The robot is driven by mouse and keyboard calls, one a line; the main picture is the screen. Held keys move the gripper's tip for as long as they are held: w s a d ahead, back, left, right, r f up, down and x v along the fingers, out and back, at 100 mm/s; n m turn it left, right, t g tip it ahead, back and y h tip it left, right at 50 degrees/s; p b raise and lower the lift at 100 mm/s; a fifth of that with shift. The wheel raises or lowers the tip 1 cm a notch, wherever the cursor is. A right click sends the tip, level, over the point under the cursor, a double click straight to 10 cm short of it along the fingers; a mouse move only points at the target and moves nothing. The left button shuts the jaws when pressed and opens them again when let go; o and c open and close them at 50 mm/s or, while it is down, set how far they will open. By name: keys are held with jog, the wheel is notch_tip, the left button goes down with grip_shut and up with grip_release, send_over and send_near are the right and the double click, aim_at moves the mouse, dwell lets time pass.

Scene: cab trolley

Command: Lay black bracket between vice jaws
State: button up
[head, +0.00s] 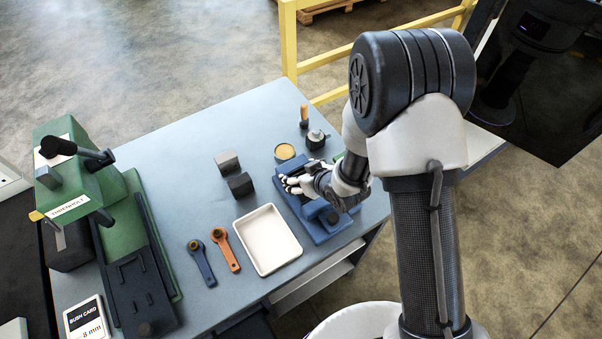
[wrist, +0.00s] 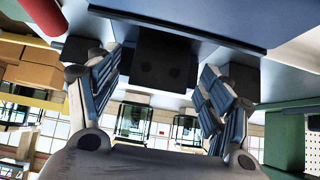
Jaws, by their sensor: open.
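The blue vice (head: 327,229) stands near the right side of the bench. My gripper (head: 294,184) is over it, fingers pointing left, and hides most of its jaws. In the wrist view my gripper (wrist: 158,95) is open, with its blue-padded fingers wide apart. A black block with two round holes (wrist: 162,70) shows between the fingers, apart from both pads. I cannot tell whether it is the black bracket or part of the vice. Two dark blocks, one farther (head: 228,161) and one nearer (head: 239,184), stand left of the vice; either may be the bracket.
A white tray (head: 267,240) lies left of the vice, with orange (head: 224,250) and blue (head: 201,262) wrenches beside it. A yellow-topped tin (head: 285,152) and dark fitting (head: 316,139) stand behind the vice. A green press (head: 115,220) fills the left. The back middle is clear.

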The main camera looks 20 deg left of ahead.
jog(key=v, duration=1.2)
jog(key=shift+w+d+r, duration=0.15)
jog(key=shift+d, duration=0.05)
jog(key=d+r+m+t+h+b, duration=0.1)
jog(key=d+r+m+h+b, duration=0.15)
jog(key=d+r, duration=0.45)
jog(key=d+r+m+h+b, duration=0.1)
jog(key=d+r+m+h, duration=0.25)
jog(key=d, duration=0.65)
jog(key=s+d+r+m+g+b, duration=0.1)
jog(key=s+d+r+m, duration=0.1)
jog(key=s, duration=0.6)
jog(key=s+d+r+m+g+b, duration=0.1)
jog(key=s+d+r, duration=0.2)
jog(key=s, duration=0.5)
jog(key=shift+s+r+m+h, duration=0.2)
jog(key=shift+r+m+h, duration=0.2)
jog(key=shift+r, duration=0.45)
